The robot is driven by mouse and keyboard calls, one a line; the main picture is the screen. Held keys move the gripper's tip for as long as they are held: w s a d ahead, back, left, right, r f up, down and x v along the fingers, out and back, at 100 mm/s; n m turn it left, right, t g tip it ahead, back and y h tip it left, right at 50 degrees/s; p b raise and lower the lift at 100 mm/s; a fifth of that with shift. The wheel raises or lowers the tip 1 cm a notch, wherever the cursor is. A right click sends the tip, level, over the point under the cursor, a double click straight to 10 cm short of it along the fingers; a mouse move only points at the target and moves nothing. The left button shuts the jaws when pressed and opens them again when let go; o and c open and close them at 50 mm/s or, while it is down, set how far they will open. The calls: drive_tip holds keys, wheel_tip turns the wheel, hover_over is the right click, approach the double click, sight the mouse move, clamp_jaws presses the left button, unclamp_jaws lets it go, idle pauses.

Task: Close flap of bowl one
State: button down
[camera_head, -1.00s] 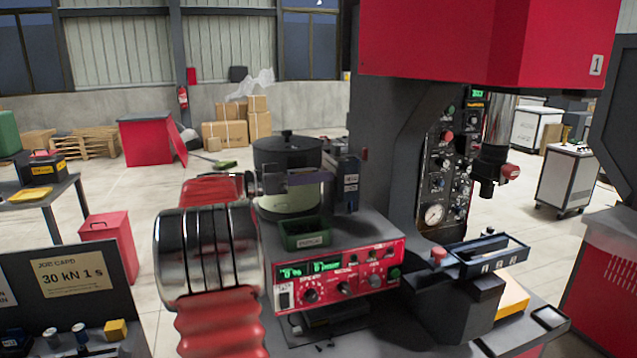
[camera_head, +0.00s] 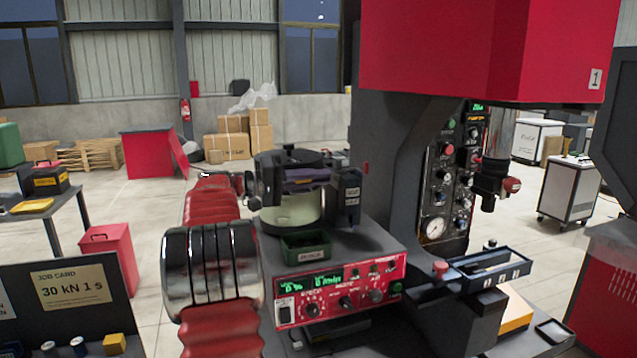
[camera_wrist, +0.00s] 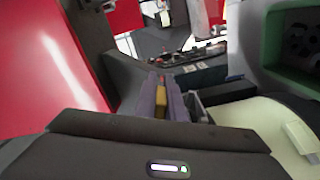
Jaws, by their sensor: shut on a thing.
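In the wrist view, the purple fingers (camera_wrist: 160,98) are closed around a small yellow piece (camera_wrist: 160,104). I cannot tell for certain whether this piece belongs to the flap. The flap itself is not clear in either view. A cream surface (camera_wrist: 255,120), likely the bowl, is beside the fingers at right.
A dark upright block (camera_head: 346,196) stands right of the bowl. A green tray (camera_head: 305,246) is in front of it. The press column (camera_head: 405,200) and its red head (camera_head: 475,50) limit room at right. Open floor lies behind at left.

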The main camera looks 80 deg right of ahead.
drive_tip(key=shift+w+d+n, duration=0.1)
drive_tip(key=shift+d+n, duration=0.2)
drive_tip(key=shift+n, duration=0.4)
drive_tip(key=c, duration=2.1)
unclamp_jaws()
drive_tip(key=shift+w, duration=0.1)
drive_tip(key=v, duration=1.3)
drive_tip(key=shift+w+a, duration=0.15)
drive_tip(key=shift+w, duration=0.1)
